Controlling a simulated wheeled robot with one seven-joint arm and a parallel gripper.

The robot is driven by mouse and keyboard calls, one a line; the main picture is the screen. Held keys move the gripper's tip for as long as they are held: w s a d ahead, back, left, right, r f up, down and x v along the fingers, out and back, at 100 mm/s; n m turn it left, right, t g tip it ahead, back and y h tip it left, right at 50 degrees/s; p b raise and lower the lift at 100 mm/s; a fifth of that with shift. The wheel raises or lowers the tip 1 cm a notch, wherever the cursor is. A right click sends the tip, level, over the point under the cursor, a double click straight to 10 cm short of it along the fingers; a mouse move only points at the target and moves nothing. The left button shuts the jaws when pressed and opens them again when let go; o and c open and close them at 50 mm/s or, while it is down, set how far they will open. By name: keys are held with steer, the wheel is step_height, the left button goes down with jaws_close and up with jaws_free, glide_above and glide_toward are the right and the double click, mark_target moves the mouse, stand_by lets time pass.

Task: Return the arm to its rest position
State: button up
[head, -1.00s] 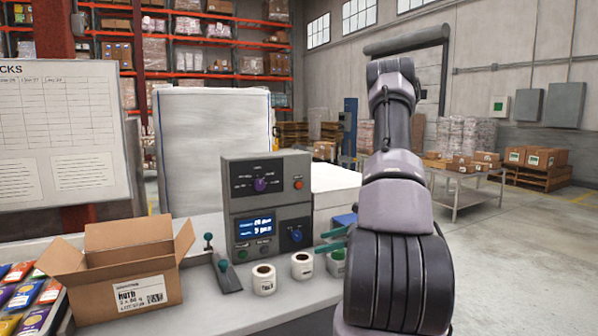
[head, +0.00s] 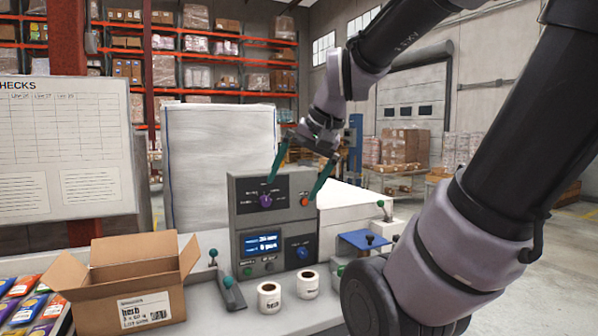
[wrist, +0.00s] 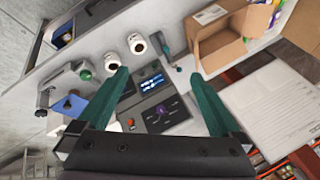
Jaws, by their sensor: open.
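My gripper (head: 300,178) is in the head view, raised in front of the upper part of the grey control box (head: 242,222). Its two green fingers are spread apart with nothing between them. In the wrist view my gripper (wrist: 160,95) is open, and the control box (wrist: 135,122) with its lit screen shows between and beyond the fingers. My arm comes in from the right side of the head view and bends over toward the box.
An open cardboard box (head: 120,285) stands left on the counter. Two label rolls (head: 269,297) and (head: 308,284) sit before the control box. A small blue-plated device (head: 363,240) stands right. Colourful packets (head: 25,300) lie far left. A whiteboard (head: 65,150) stands behind.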

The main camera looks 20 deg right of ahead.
steer(key=shift+s+r+n+t+h, duration=0.4)
steer(key=shift+s+r+n+t, duration=0.35)
steer(key=shift+s+r, duration=0.25)
